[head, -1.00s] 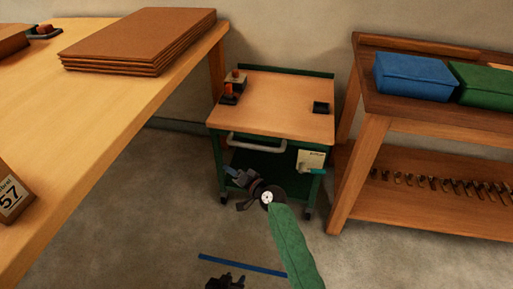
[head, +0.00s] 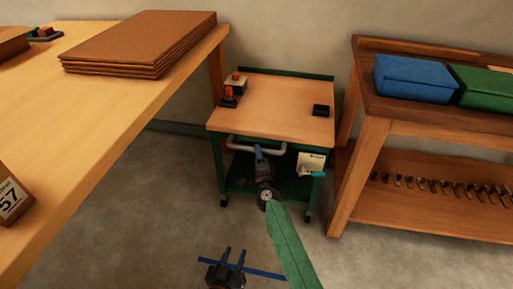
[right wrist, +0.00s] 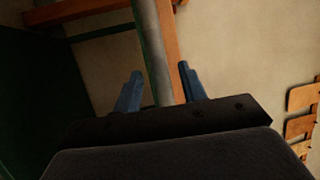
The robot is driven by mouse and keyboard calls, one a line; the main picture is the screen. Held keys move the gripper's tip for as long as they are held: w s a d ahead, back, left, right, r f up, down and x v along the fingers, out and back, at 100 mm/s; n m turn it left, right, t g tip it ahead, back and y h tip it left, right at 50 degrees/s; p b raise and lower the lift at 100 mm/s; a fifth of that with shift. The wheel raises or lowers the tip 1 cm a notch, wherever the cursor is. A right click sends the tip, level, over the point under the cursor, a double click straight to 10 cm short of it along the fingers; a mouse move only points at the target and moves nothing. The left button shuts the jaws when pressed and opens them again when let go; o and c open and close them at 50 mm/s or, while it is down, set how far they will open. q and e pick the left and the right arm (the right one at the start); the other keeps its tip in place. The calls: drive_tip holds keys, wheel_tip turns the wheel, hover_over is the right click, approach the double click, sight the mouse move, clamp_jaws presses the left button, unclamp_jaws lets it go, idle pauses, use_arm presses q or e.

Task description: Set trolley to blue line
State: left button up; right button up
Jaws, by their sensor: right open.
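The trolley (head: 280,115), with a wooden top and green frame, stands between the bench and the shelf. Its pale handle (head: 238,145) runs across its front. The blue line (head: 265,272) lies on the floor in front of the trolley, partly covered by my left gripper. My right gripper (head: 259,152) is at the handle, its blue fingers open. In the right wrist view, the grey handle bar (right wrist: 152,55) runs between the two open fingers (right wrist: 158,90). My left gripper (head: 234,252) is low over the line, fingers apart and empty.
A white plate with a teal lever (head: 312,170) is on the trolley's front right. Small items (head: 233,90) sit on its top. A wooden bench (head: 110,110) stands left, a wooden shelf (head: 430,125) right. The floor before the trolley is clear apart from my arms.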

use_arm(q)
drive_tip(key=shift+w+r+t+h, duration=0.15)
drive_tip(key=shift+w+r+t, duration=0.15)
drive_tip(key=shift+r, duration=0.65)
drive_tip(key=shift+w+r+t+h, duration=0.15)
drive_tip(key=shift+r+t, duration=0.25)
drive_tip(key=shift+r, duration=0.55)
use_arm(e)
drive_tip(key=shift+x, duration=1.9)
clamp_jaws()
